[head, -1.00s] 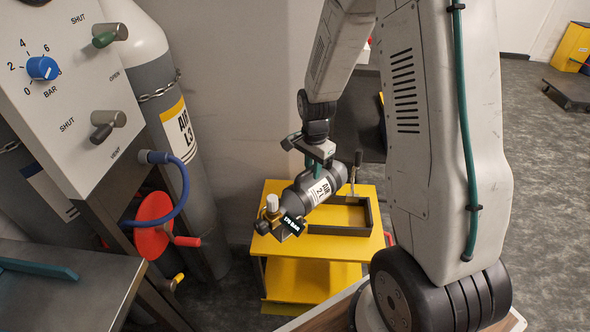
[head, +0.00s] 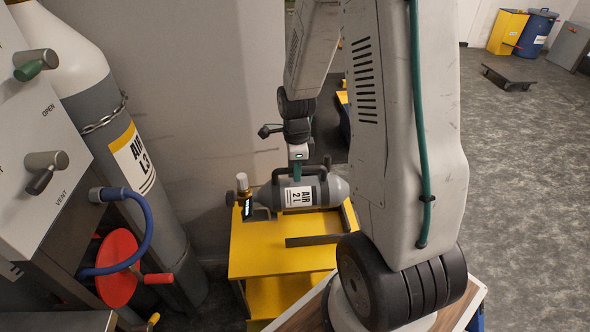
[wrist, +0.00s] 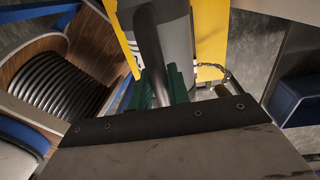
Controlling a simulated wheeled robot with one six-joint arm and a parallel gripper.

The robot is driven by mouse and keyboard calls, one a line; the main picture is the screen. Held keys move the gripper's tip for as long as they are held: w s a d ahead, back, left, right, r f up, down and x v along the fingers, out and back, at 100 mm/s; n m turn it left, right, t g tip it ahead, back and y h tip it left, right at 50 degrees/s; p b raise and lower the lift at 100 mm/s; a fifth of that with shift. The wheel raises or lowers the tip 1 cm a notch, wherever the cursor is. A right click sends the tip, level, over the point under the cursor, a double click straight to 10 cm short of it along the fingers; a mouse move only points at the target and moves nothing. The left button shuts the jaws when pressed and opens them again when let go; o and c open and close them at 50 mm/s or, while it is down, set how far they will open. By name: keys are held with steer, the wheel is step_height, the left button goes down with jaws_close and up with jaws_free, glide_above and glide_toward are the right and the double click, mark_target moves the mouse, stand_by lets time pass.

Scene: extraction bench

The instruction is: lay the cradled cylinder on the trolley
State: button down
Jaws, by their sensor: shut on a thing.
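The cylinder (head: 318,194) is a small dark grey bottle marked AIR 2 L, with a black carry handle on top and a brass valve with a white knob and a small display at its left end. My gripper (head: 298,172) is shut on the handle from above. In the wrist view the green fingers grip the grey handle bar (wrist: 150,52).
A tall AIR L3 cylinder (head: 128,140) is chained at the left, beside a valve panel (head: 55,115). A red handwheel (head: 117,268) and blue hose (head: 143,235) stick out left of the trolley. The trolley's front left top is bare.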

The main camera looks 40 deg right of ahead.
mark_target(296, 198)
steer(key=shift+w+r, duration=0.1)
steer(key=shift+a, duration=0.1)
steer(key=shift+f, duration=6.55)
steer(key=c, duration=1.3)
jaws_free()
steer(key=shift+o, duration=0.2)
step_height(296, 198, up, 8)
steer(key=shift+w+f, duration=0.1)
